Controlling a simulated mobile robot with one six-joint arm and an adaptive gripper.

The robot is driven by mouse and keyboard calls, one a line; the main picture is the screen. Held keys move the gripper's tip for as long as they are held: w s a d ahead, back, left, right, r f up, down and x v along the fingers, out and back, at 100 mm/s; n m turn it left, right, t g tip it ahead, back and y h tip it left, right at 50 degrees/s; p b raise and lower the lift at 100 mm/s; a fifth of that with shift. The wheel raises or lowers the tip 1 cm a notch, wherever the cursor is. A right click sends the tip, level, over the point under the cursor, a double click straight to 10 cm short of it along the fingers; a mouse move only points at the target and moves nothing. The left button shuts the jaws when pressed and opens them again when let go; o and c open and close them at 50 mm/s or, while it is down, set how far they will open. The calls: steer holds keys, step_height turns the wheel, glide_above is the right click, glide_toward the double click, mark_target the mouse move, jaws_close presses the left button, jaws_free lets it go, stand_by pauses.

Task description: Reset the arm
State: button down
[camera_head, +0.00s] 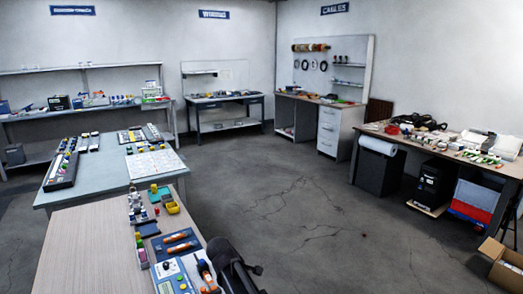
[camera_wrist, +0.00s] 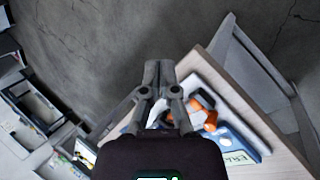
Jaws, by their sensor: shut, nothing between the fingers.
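My gripper (camera_wrist: 158,70) shows in the middle of the wrist view, its two grey fingers together with nothing between them. It is above the edge of a wooden-topped table (camera_wrist: 219,75), with the concrete floor beyond its tips. On that table, behind the fingers, are an orange and white tool (camera_wrist: 207,118) and a blue board with printed letters (camera_wrist: 238,139), both partly hidden by the gripper. In the head view, a dark part of my arm stands at the bottom, just right of the wooden table (camera_head: 85,235).
The wooden table carries screwdriver-like orange tools (camera_head: 180,247) and a yellow bin (camera_head: 173,208). A grey-blue table (camera_head: 107,174) adjoins it. A cluttered workbench (camera_head: 372,128) and a cardboard box (camera_head: 503,268) stand at the right.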

steer(key=s+d+r+m+g+y+p, duration=0.1)
steer(key=s+d+r+m+g+p, duration=0.1)
steer(key=s+d+m, duration=0.4)
steer(key=s+d+r+m+g+y+p, duration=0.2)
steer(key=s+d+m+p, duration=0.2)
steer(key=d, duration=1.3)
steer(key=s+m, duration=0.3)
steer(key=s, duration=0.1)
steer(key=shift+s+r+y, duration=0.25)
steer(key=shift+s+y, duration=0.05)
steer(key=shift+s, duration=0.1)
